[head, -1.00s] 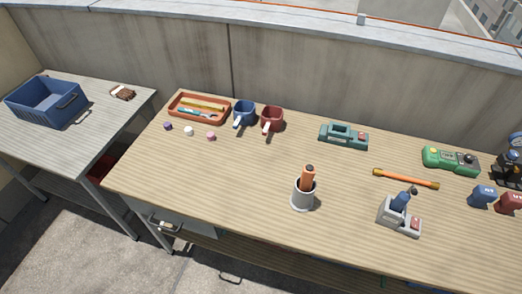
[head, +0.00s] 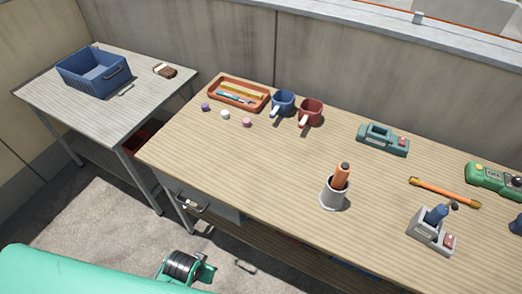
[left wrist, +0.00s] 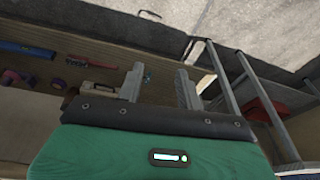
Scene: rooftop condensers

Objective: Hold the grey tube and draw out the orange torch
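The grey tube (head: 334,195) stands upright on the wooden bench, right of the middle in the head view. The orange torch (head: 342,175) sits in it, with its orange body and dark end sticking out of the top, leaning slightly right. Its lower part is hidden inside the tube. My left gripper (left wrist: 160,85) shows only in the left wrist view, its two fingers apart with nothing seen held between them. It is away from the tube, and the tube and torch do not show in that view. My right gripper is in neither view.
A teal device (head: 383,139), an orange-yellow bar (head: 445,192) and a grey holder (head: 432,233) lie right. A side table holds a blue crate (head: 93,72).

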